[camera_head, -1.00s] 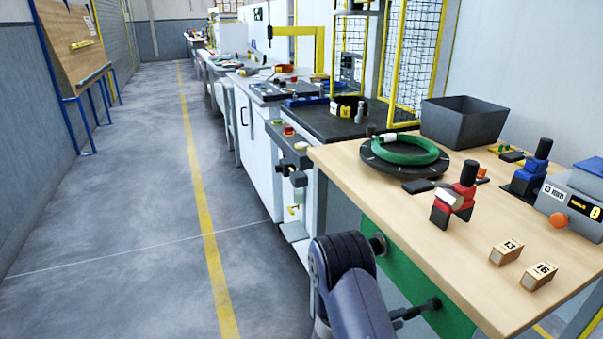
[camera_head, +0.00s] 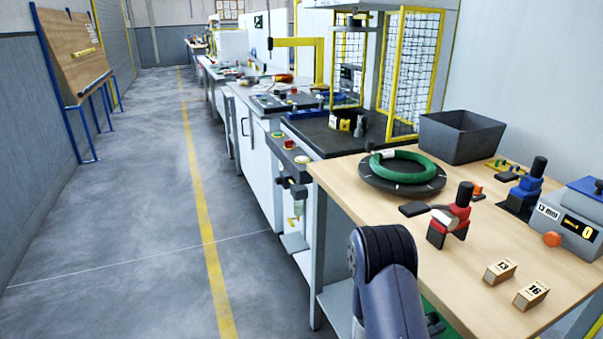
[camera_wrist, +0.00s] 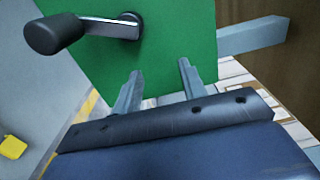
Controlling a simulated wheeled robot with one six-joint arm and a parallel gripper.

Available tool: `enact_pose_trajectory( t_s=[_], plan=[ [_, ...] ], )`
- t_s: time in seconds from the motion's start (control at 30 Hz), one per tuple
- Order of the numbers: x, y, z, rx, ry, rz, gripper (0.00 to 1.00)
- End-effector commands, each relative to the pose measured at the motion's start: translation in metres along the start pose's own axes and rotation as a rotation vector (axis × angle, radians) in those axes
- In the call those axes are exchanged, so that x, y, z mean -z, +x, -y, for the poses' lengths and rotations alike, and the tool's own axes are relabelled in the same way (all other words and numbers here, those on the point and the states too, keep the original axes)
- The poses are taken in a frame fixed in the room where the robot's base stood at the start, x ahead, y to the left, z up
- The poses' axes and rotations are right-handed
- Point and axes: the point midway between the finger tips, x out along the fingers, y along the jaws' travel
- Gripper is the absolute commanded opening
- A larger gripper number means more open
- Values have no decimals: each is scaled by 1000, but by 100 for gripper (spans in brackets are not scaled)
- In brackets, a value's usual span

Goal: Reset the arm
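My gripper (camera_wrist: 160,82) shows in the wrist view with its two grey fingers apart and nothing between them. It is in front of a green panel (camera_wrist: 185,35) with a black crank handle (camera_wrist: 85,30) at upper left. In the head view my arm rises at the bottom centre, beside the near edge of the wooden workbench (camera_head: 400,237), and my gripper is out of sight there. A green coil (camera_head: 405,163) lies on a round black turntable (camera_head: 376,179) on the bench.
Red (camera_head: 455,215) and blue (camera_head: 525,185) hand tools, blocks marked 13 (camera_head: 500,271) and 16 (camera_head: 531,294), a grey bin (camera_head: 462,138) and a grey device with a display (camera_head: 567,225) stand on the bench. The floor (camera_head: 110,240) at left is clear.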

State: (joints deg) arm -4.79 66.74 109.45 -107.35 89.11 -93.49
Motion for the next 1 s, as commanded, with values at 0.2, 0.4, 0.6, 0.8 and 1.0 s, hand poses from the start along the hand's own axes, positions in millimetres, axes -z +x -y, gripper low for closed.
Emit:
enact_pose_trajectory(
  t_s=[0.2, 0.4, 0.6, 0.8, 1.0],
  plan=[
    [-28, 0, 28, -2, 3, 4, 40],
    [-47, 0, 31, -3, 0, 2, 40],
    [-52, 0, 32, -3, -2, 3, 40],
    [-52, 0, 32, -3, -2, 2, 40],
    [-49, -1, 36, -12, 3, -2, 40]
  ],
)
